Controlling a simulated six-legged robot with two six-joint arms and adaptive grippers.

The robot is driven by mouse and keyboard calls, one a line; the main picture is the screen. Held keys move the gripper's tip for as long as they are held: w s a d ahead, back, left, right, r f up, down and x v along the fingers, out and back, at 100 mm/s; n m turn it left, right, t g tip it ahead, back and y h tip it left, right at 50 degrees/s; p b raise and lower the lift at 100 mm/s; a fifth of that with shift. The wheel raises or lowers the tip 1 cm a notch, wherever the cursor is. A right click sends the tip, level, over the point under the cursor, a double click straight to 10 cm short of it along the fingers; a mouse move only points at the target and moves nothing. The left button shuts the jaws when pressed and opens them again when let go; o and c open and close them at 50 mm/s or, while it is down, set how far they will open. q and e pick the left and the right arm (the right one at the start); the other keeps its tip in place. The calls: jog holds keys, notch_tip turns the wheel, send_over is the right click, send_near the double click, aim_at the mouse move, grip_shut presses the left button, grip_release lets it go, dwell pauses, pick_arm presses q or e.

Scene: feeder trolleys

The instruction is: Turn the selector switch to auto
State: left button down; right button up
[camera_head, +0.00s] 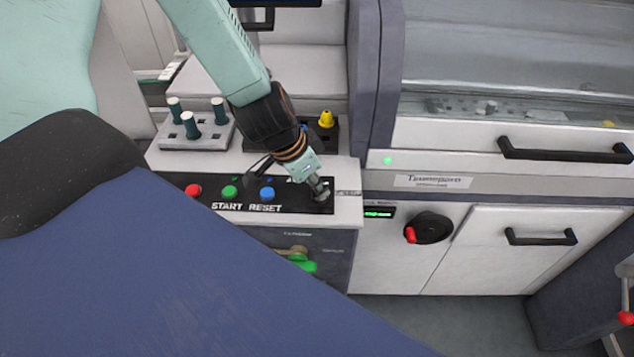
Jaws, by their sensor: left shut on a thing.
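The selector switch (324,196) is a small dark knob at the right end of the black control panel (290,207). My left gripper (320,187) comes down from above and is shut on the switch. The gripper hides much of the knob and part of the lettering above it, so I cannot tell which way the switch points. Red (193,190), green (230,192) and blue (267,194) buttons sit to the left on the same panel, above START and RESET lettering. My right gripper is not in view.
A grey block with several dark pegs (191,125) stands behind the panel at left. A yellow-topped part (326,119) stands behind the gripper. A black rotary handle (432,228) and drawer handles (565,149) are on the machine at right.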

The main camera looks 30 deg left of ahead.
pick_arm(q)
jog(key=shift+n, duration=0.3)
jog(key=n+y+b, duration=0.1)
jog(key=n, duration=0.2)
jog(key=shift+d+t, duration=0.1)
jog(key=shift+t, duration=0.2)
jog(key=shift+n+y, duration=0.6)
jog(key=shift+n, duration=0.3)
jog(key=shift+d+r+n+y, duration=0.1)
jog(key=shift+n+y, duration=0.3)
jog(key=shift+n, duration=0.5)
jog(key=shift+d+r+n+y+p, duration=0.1)
jog(key=shift+n+y+p, duration=0.3)
jog(key=shift+n, duration=0.7)
jog(key=shift+w+n+y+p, duration=0.15)
jog(key=shift+n+y+p, duration=0.25)
jog(key=shift+n+p, duration=0.7)
jog(key=shift+n, duration=0.3)
jog(key=c, duration=1.4)
grip_release()
